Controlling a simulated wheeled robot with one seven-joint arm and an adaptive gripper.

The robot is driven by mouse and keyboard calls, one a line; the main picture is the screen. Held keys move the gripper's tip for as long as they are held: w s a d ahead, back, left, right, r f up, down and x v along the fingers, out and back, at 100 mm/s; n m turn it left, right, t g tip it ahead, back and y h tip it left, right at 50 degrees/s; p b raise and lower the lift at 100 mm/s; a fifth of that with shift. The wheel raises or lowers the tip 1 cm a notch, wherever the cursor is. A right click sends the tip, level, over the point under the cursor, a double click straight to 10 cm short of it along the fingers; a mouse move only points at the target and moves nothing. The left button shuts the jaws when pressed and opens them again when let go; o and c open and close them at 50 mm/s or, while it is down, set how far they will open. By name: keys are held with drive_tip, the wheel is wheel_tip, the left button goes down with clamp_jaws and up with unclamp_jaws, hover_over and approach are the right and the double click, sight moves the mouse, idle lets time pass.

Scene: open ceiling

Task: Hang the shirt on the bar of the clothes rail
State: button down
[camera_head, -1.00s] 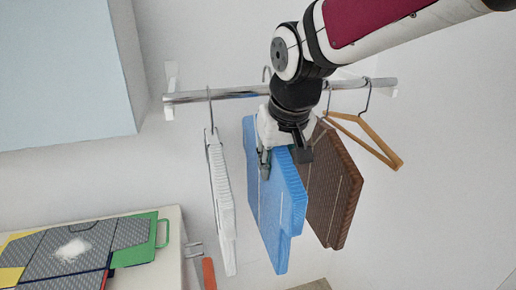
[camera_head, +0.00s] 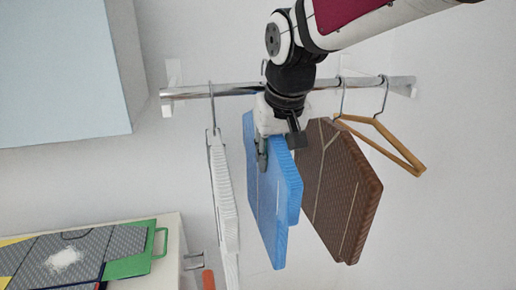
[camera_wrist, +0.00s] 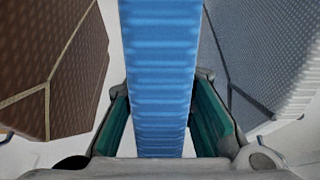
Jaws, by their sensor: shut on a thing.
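The blue folded-looking shirt (camera_head: 265,205) hangs below the clothes rail's metal bar (camera_head: 235,90), between a white shirt and a brown one. My gripper (camera_head: 280,146) is shut on its upper part. In the wrist view the blue shirt (camera_wrist: 160,90) runs between my green finger pads (camera_wrist: 162,125). A small hook (camera_head: 263,66) shows just above the bar, behind my wrist. Its lower part is hidden, so I cannot tell whether it rests on the bar.
The white shirt (camera_head: 223,195) hangs at left and the brown shirt (camera_head: 342,195) close at right. An empty wooden hanger (camera_head: 400,150) hangs near the bar's right end. A pale blue box-like cabinet (camera_head: 65,70) is at upper left. A shelf with patterned items (camera_head: 75,255) is at lower left.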

sight(279, 139)
drive_tip(key=shift+f+b, duration=0.35)
drive_tip(key=shift+f, duration=1.15)
drive_tip(key=c, duration=1.3)
unclamp_jaws()
drive_tip(key=v, duration=1.1)
drive_tip(key=shift+s+d+r, duration=0.1)
drive_tip(key=shift+s+r, duration=0.1)
drive_tip(key=shift+r, duration=0.15)
drive_tip(key=s+d+f+m, duration=0.1)
drive_tip(key=s+d+f, duration=0.4)
drive_tip(key=s, duration=0.3)
drive_tip(key=s+d+f+m+t, duration=0.1)
drive_tip(key=s+d+f, duration=0.4)
drive_tip(key=s+d, duration=0.2)
drive_tip(key=shift+s+h, duration=0.4)
drive_tip(key=shift+s, duration=0.1)
